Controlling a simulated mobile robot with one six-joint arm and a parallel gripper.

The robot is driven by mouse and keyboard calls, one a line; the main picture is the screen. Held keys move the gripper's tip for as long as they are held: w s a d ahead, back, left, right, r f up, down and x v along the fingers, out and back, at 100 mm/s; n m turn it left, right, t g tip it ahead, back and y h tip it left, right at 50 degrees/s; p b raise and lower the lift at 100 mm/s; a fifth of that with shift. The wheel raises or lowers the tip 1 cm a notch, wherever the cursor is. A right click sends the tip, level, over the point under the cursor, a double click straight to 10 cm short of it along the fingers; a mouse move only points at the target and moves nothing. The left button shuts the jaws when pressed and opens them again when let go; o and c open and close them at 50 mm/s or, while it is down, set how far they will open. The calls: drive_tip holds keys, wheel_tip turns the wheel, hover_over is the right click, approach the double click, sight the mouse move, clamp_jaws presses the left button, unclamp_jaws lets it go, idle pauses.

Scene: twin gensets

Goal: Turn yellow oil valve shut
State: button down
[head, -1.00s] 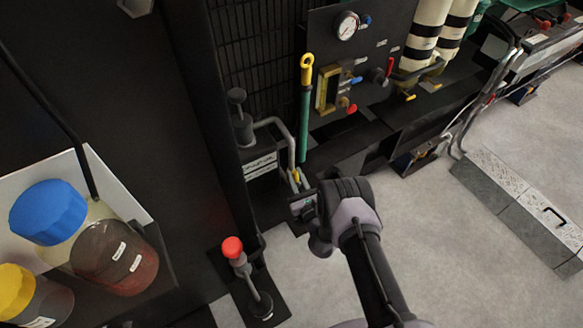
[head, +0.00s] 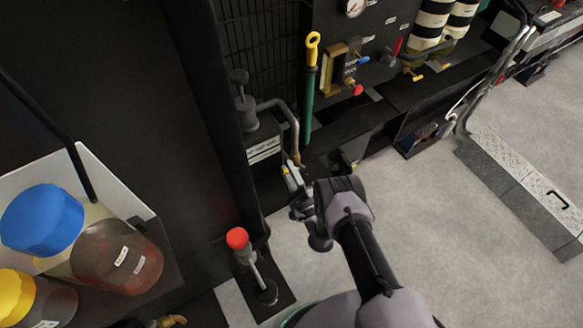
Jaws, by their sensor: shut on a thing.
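The yellow oil valve handle (head: 285,170) shows as a small patch of yellow below the bent grey pipe, at the foot of the dark cabinet. My gripper (head: 292,179) is shut on this handle, with its fingers reaching up and left from my wrist. My fingers and wrist hide most of the handle and the valve body, so I cannot tell its exact angle.
A dark filler with a labelled box (head: 263,150) stands just left of the grip. A green dipstick tube with a yellow ring (head: 312,40) rises above it. A red-topped post (head: 237,238) stands below left. Grey floor (head: 420,215) is open at right.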

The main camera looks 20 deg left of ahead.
drive_tip(key=shift+s+a+f+n+g+y+b, duration=0.1)
drive_tip(key=shift+f+n+g+y, duration=0.25)
drive_tip(key=shift+n, duration=0.75)
drive_tip(key=shift+s+f+n+g+y+b, duration=0.15)
drive_tip(key=shift+f+n, duration=0.4)
drive_tip(key=shift+n, duration=0.55)
drive_tip(key=shift+a+f+n+g+y+b, duration=0.1)
drive_tip(key=shift+f+n+g+y, duration=0.25)
drive_tip(key=shift+n, duration=0.75)
drive_tip(key=shift+f, duration=0.1)
drive_tip(key=c, duration=1.3)
unclamp_jaws()
